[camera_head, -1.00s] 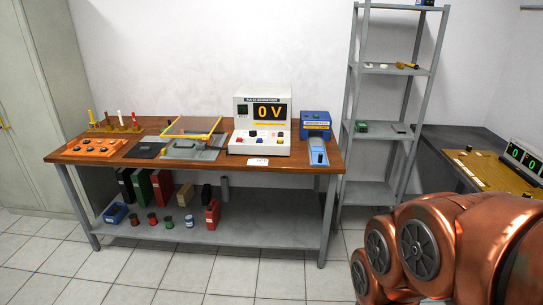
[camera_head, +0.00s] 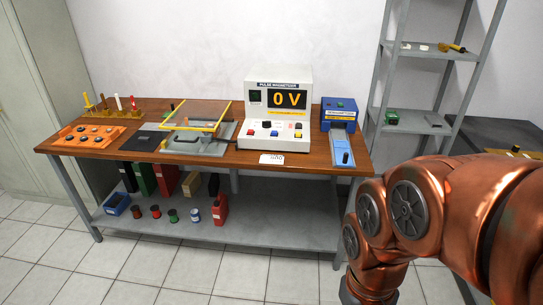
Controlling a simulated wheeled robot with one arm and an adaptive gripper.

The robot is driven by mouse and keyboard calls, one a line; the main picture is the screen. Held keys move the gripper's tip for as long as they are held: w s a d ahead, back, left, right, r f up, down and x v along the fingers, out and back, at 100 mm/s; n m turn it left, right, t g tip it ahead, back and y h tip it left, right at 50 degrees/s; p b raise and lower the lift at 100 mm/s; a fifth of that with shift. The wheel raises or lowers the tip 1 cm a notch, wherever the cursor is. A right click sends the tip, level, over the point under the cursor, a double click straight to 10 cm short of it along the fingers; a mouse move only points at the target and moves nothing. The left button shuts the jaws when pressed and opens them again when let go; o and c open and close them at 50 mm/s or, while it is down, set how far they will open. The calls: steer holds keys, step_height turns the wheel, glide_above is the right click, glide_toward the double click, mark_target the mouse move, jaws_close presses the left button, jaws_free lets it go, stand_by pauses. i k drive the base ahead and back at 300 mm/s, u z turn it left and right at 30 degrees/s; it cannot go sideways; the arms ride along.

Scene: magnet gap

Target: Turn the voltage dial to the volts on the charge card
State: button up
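The pulse magnetizer (camera_head: 285,87) is a cream console on the wooden bench, and its yellow display reads "0 V". Small knobs and buttons sit on its sloping front panel (camera_head: 270,132), including red, yellow, blue and dark ones. I cannot tell which of them is the voltage dial. A small white card (camera_head: 271,159) lies on the bench just in front of the console; its writing is too small to read. My copper arm fills the lower right, apart from the console, and my gripper is out of view.
A blue device (camera_head: 339,116) stands right of the console. A yellow-framed fixture (camera_head: 198,137), a dark pad and an orange tray (camera_head: 88,136) are to the left. A metal shelf (camera_head: 425,122) stands at the back right. Tiled floor (camera_head: 220,270) in front of the bench is clear.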

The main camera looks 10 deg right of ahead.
mark_target(266, 124)
steer(key=z, duration=0.45)
steer(key=i, duration=1.15)
steer(key=u, duration=0.65)
steer(key=i, duration=1.1)
steer(key=u, duration=0.9)
